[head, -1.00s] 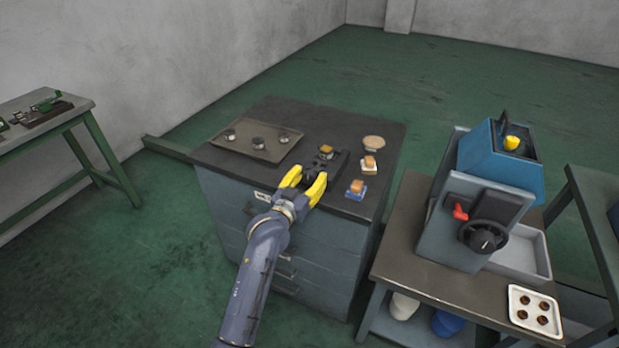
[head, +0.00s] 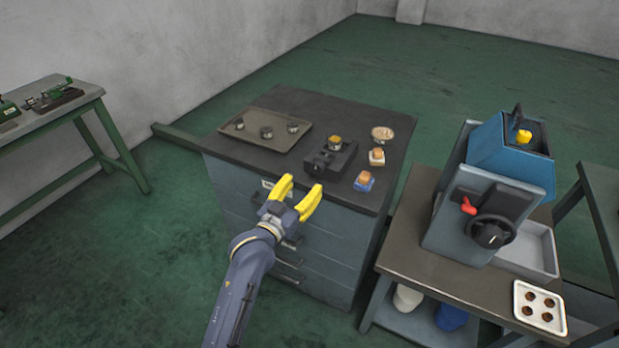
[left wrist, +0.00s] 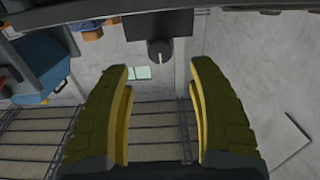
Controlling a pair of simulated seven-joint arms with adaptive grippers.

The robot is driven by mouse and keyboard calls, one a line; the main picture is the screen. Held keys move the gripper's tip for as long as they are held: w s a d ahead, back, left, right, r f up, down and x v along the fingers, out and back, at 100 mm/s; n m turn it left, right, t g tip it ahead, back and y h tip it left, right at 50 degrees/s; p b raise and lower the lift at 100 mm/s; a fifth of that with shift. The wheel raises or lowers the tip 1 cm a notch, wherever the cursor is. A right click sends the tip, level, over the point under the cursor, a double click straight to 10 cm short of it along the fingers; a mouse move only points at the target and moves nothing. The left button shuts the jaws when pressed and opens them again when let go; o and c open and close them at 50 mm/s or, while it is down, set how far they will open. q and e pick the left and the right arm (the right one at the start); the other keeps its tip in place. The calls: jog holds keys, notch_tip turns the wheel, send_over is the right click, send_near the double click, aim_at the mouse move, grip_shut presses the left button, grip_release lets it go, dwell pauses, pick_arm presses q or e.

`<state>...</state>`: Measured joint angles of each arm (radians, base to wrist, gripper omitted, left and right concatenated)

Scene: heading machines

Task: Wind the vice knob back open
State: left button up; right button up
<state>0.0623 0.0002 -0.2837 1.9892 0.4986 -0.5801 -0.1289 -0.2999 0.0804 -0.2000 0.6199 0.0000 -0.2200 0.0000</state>
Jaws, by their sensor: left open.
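The dark vice (head: 330,158) sits on the top of the grey cabinet near its front edge, with a brassy round piece (head: 335,142) at its far end. In the left wrist view the vice's round knob (left wrist: 159,50) with a pale mark faces me, just beyond the fingertips and roughly midway between them. My left gripper (head: 306,184) has yellow fingers, is open and empty, and is in front of the cabinet edge, apart from the vice. My right gripper is not in view.
A brown tray (head: 243,141) with dark round pieces lies left of the vice. A pale dish (head: 383,133) and two small blocks on bases (head: 376,157) stand to its right. A blue-grey machine (head: 490,190) stands on the right bench beside a white tray (head: 520,322).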

pick_arm(q)
jog(key=shift+v, duration=1.4)
